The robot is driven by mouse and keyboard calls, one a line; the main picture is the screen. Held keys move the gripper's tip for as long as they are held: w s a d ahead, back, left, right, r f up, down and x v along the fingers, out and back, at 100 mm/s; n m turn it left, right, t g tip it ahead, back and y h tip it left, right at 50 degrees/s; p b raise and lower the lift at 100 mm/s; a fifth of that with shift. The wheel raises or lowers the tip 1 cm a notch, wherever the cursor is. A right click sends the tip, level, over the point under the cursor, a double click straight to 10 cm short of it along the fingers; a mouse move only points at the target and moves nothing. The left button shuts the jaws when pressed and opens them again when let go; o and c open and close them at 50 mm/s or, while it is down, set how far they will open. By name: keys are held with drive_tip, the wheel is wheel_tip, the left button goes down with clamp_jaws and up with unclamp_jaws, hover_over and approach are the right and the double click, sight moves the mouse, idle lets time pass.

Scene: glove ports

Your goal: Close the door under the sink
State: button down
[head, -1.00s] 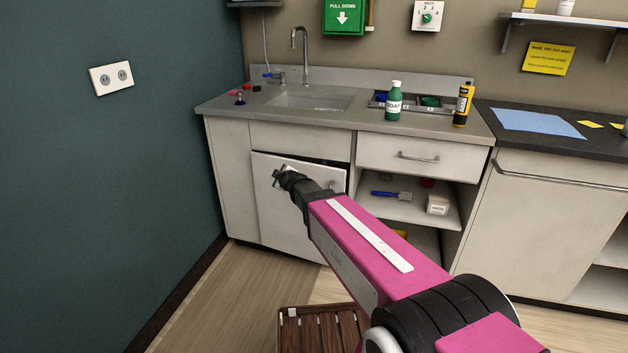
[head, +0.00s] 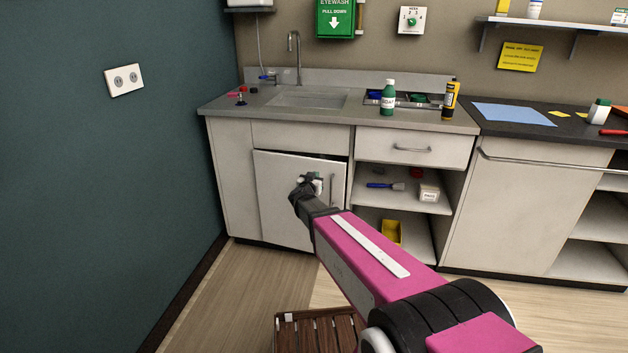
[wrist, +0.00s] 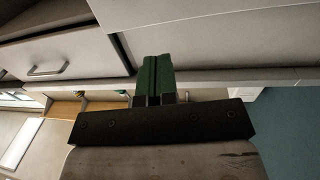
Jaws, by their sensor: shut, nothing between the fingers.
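The door under the sink (head: 275,205) is a pale panel with a vertical handle (head: 332,190) near its right edge. It stands slightly ajar, with a dark gap along its top right. My gripper (head: 303,181) is in front of the door's upper part, left of the handle, and hides some of it. In the wrist view its green fingers (wrist: 153,72) are together with nothing between them. That view looks upside down, and a pale panel, probably the door (wrist: 215,35), fills its top right. I cannot tell whether the fingertips touch the door.
A closed drawer (head: 380,146) and open shelves with a blue-handled brush (head: 384,186), a small white box (head: 429,191) and a yellow bin (head: 391,232) are right of the door. A brown slatted wooden thing (head: 315,332) is on the floor in front. The teal wall (head: 110,190) bounds the left.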

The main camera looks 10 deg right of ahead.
sight(324, 163)
drive_tip(key=x, duration=1)
drive_tip(key=shift+w, duration=0.1)
